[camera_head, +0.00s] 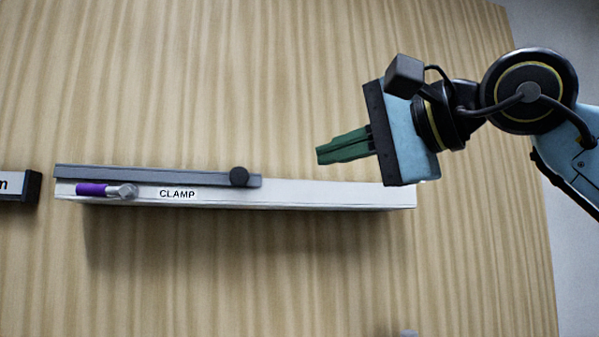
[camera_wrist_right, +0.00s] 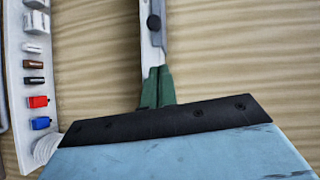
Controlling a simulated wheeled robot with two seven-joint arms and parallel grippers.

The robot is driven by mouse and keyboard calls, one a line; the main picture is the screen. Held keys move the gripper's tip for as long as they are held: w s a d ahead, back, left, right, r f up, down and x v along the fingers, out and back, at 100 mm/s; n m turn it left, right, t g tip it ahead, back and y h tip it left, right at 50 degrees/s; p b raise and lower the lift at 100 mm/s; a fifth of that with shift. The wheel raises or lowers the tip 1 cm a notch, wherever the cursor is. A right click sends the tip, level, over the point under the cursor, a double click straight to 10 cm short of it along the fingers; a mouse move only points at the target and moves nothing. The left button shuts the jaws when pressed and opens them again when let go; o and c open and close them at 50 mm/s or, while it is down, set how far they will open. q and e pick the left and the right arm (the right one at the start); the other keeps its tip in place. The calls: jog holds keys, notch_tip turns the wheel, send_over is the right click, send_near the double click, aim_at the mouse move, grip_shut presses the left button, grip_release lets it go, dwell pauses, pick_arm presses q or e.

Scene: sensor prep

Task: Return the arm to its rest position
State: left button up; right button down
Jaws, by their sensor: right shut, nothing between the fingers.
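My right arm (camera_head: 528,92) comes in from the right in the head view. Its gripper (camera_head: 320,155) has green fingers pressed together with nothing between them. It hangs above the right part of a long white fixture labelled CLAMP (camera_head: 330,195), and appears apart from it. In the right wrist view the shut green fingers (camera_wrist_right: 157,75) point toward the fixture's grey bar (camera_wrist_right: 164,40). My left gripper is not in view.
The grey bar with a dark knob (camera_head: 239,176) lies along the fixture. A purple and grey piece (camera_head: 100,190) sits at its left end. A dark labelled block (camera_head: 20,186) is at the left edge. A white strip (camera_wrist_right: 18,100) holds several small parts. Bare wood surrounds the fixture.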

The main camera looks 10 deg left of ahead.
jog(key=shift+v, duration=1.6)
